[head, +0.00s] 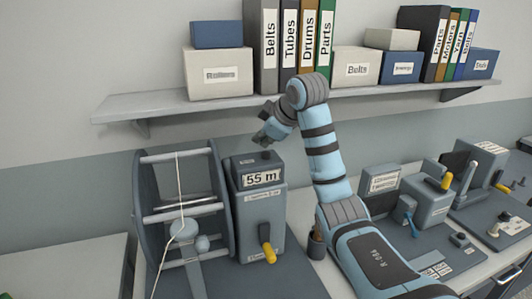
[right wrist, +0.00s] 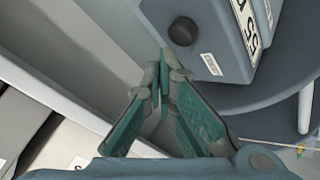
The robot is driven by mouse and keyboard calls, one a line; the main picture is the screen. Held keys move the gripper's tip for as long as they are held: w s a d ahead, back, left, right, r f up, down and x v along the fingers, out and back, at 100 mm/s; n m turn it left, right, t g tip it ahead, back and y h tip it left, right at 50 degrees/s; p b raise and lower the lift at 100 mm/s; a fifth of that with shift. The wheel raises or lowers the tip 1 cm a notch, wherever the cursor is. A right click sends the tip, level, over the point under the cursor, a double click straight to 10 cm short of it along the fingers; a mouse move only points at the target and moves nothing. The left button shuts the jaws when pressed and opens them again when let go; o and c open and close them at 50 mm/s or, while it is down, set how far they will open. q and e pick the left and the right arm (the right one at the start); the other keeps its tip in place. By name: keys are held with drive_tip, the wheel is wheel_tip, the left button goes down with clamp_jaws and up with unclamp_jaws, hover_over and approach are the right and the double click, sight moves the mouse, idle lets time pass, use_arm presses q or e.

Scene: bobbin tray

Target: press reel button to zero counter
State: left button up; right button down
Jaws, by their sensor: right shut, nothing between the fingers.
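The counter box (head: 259,205) stands beside the reel (head: 180,215) and its display (head: 261,177) reads 55 m. A dark round button (head: 266,155) sits on its top. In the right wrist view the button (right wrist: 183,31) shows as a black knob beside a small white label. My right gripper (head: 260,140) is shut and empty, just above the top of the counter box. In the right wrist view the closed fingertips (right wrist: 163,66) are close to the button, with a visible gap in the picture. My left gripper is not in view.
A wall shelf (head: 300,100) with binders and boxes is behind and above my right gripper. A yellow-handled crank (head: 267,250) is on the counter box's front. Other machines with levers stand on the right bench. A cord (head: 180,190) hangs across the reel.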

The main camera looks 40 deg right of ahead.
sight(263, 154)
drive_tip(key=shift+s, duration=0.1)
drive_tip(key=shift+f, duration=0.4)
drive_tip(key=shift+f, duration=0.5)
idle(0.8)
drive_tip(key=shift+r, duration=0.1)
drive_tip(key=shift+r+p, duration=0.9)
drive_tip(key=shift+p, duration=0.1)
drive_tip(key=shift+r, duration=2.45)
